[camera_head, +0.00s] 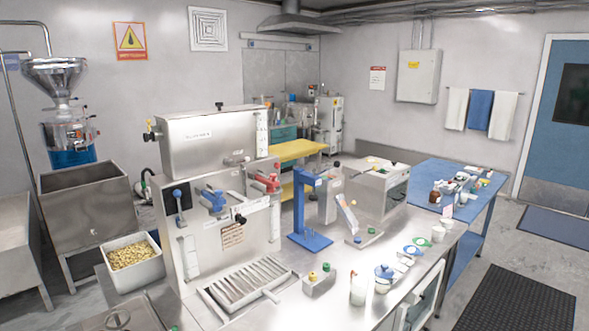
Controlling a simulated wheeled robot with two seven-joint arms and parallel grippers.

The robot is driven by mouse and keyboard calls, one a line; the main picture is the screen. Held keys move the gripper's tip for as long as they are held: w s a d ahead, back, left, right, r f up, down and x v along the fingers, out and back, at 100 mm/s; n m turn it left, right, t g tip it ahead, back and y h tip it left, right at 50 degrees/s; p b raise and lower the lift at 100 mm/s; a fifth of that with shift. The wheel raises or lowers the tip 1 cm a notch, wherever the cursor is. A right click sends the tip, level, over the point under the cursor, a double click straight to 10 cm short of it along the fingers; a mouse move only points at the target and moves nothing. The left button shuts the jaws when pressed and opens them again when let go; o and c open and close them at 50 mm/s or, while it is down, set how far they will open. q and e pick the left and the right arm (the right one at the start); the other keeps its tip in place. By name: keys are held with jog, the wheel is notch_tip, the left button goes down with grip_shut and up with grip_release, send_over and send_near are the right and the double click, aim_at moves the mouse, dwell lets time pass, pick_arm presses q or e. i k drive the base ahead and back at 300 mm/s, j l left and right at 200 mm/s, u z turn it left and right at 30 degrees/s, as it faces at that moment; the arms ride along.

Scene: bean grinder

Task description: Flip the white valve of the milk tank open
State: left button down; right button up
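A steel box tank (190,140) with a small printed label, too small to read, sits on top of the steel machine (205,250) left of centre. A small pale valve handle (236,158) is at the lower right of the tank's front. I cannot tell from its size whether it is open. Lower on the machine are a blue-handled valve (214,200), a red-handled valve (268,182) and an upright blue-knobbed lever (178,205). Neither of my grippers is in view.
A slatted drip tray (283,291) lies at the machine's foot. A blue stand (311,240), a white jug (358,288) and a blue-lidded jar (383,279) stand on the steel counter to the right. A bin of beans (130,257) is at the left.

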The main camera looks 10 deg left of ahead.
aim_at(241, 161)
jog(key=i+u, duration=0.3)
jog(key=u, duration=0.15)
jog(key=i+l+u, duration=0.2)
jog(key=u, duration=0.25)
jog(key=i, duration=0.05)
